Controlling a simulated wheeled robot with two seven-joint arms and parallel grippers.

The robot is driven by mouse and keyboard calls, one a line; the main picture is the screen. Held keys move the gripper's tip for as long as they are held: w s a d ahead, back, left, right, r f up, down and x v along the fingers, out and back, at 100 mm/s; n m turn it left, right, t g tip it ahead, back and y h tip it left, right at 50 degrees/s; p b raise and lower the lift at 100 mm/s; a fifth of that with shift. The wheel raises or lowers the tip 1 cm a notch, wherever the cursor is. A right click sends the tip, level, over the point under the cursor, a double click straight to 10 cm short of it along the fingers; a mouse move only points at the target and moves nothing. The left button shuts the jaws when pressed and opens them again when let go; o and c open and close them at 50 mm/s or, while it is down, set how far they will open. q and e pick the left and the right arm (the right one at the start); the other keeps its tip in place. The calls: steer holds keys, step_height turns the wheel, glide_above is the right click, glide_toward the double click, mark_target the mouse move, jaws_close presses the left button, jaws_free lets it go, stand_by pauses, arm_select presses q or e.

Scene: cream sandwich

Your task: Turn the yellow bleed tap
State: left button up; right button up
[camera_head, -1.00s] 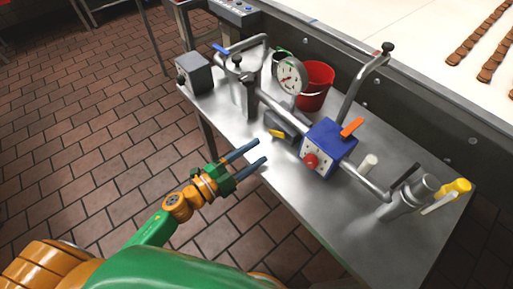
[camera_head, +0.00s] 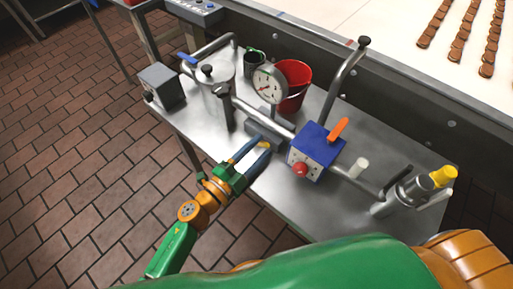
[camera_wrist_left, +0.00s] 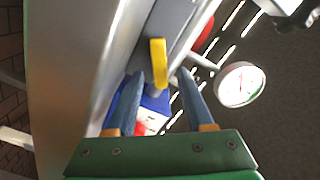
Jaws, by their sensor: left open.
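The yellow bleed tap (camera_wrist_left: 158,63) is a small yellow lever on a grey block (camera_wrist_left: 172,22). It shows clearly in the left wrist view, ahead of and between my left fingertips. In the head view my left gripper (camera_head: 263,146) is open at the front edge of the steel bench, beside the grey block (camera_head: 262,124). My right gripper is not in view.
A blue box (camera_head: 315,150) with a red knob (camera_head: 300,170) and orange lever (camera_head: 338,129) stands right of the gripper. A round gauge (camera_head: 270,85), a red bucket (camera_head: 295,86) and a steel pot (camera_head: 213,92) stand behind. A yellow-topped fitting (camera_head: 443,176) is far right.

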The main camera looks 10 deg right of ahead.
arm_select(q)
jaws_close()
steer(key=shift+s+f+m+b, duration=0.15)
steer(key=shift+f+m+b, duration=0.35)
steer(key=shift+m, duration=0.4)
steer(key=shift+d+f+m+b, duration=0.15)
steer(key=shift+m+b, duration=0.25)
steer(key=shift+m, duration=0.3)
steer(key=shift+s+m, duration=0.1)
steer(key=shift+m, duration=0.5)
jaws_free()
